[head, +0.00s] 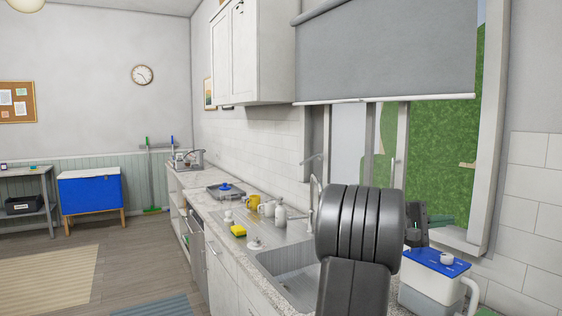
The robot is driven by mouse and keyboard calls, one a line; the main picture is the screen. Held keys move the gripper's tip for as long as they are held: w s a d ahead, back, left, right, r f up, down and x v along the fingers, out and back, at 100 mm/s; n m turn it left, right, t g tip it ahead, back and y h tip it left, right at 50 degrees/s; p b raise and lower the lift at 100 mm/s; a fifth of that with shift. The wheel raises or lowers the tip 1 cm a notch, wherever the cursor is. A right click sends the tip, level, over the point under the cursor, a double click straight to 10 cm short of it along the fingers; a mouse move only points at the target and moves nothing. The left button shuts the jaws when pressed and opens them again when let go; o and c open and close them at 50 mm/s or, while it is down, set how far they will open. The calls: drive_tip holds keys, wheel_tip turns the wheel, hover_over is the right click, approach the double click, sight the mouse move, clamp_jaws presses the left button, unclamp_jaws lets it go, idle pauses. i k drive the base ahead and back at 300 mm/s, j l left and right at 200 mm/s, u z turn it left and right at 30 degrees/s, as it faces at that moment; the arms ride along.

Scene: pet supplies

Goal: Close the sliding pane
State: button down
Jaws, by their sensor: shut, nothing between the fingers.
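The window sits above the counter on the right, partly covered by a grey roller blind. Its sliding pane (403,140) stands toward the left side of the opening, its pale upright frame edge showing. Green grass shows to the right of that edge, between it and the right jamb (487,140), so the pane looks open. My dark arm hides the lower pane and part of the sill; I cannot tell whether the gripper touches anything.
The grey blind (390,50) hangs over the upper window. A blue-lidded container (432,275) stands below my gripper. The sink (288,272), faucet (314,185), soap bottle (281,215), yellow mug (252,203) and sponge (238,231) are left of my arm.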

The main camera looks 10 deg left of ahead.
sight(404, 114)
drive_tip(key=i+j, duration=0.4)
drive_tip(key=i+j+u, duration=0.1)
drive_tip(key=i+j, duration=0.3)
drive_tip(key=i, duration=0.15)
drive_tip(key=i+j+u, duration=0.1)
drive_tip(key=i+j, duration=0.25)
drive_tip(key=i, duration=0.15)
drive_tip(key=i+j, duration=0.35)
drive_tip(key=i, duration=0.15)
drive_tip(key=i+j+u, duration=0.1)
drive_tip(key=i+j, duration=0.25)
drive_tip(key=i, duration=0.15)
